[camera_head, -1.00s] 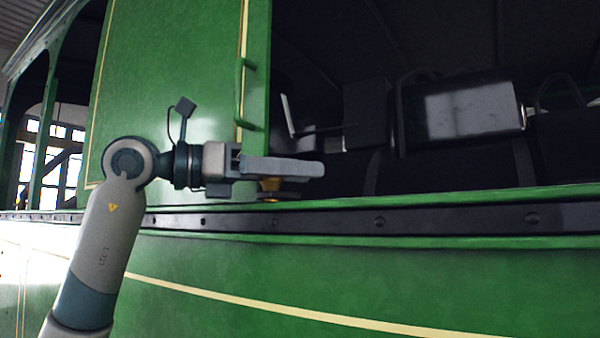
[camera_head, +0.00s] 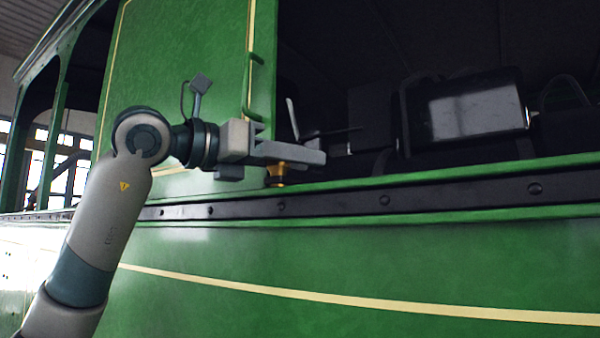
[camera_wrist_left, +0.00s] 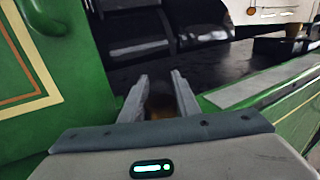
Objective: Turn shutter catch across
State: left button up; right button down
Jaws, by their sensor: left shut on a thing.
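The shutter is a tall green panel (camera_head: 190,70) with a thin cream line and a green grab handle (camera_head: 254,85) near its right edge. The shutter catch (camera_head: 275,174), small and brass-coloured with a dark lower part, sits at the sill by the panel's lower right corner. My left gripper (camera_head: 295,155) reaches in from the left and is shut on the catch, its fingers covering the catch's upper part. In the left wrist view a blurred brown-gold part of the catch (camera_wrist_left: 160,106) shows between the two fingers. My right gripper is out of view.
A green sill (camera_head: 430,173) and a dark riveted rail (camera_head: 430,200) run along the car side below the opening. Inside the dark opening, a grey-faced box (camera_head: 475,112) stands to the right.

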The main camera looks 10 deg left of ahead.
pick_arm(q)
jog(key=o, duration=0.8)
jog(key=shift+w, duration=0.1)
jog(key=shift+c, duration=0.2)
jog(key=shift+s+a+f+b, duration=0.1)
jog(key=shift+s+a+b, duration=0.3)
jog(key=shift+s, duration=0.1)
jog(key=b+v, duration=0.6)
jog(key=v, duration=1)
jog(key=shift+b, duration=0.4)
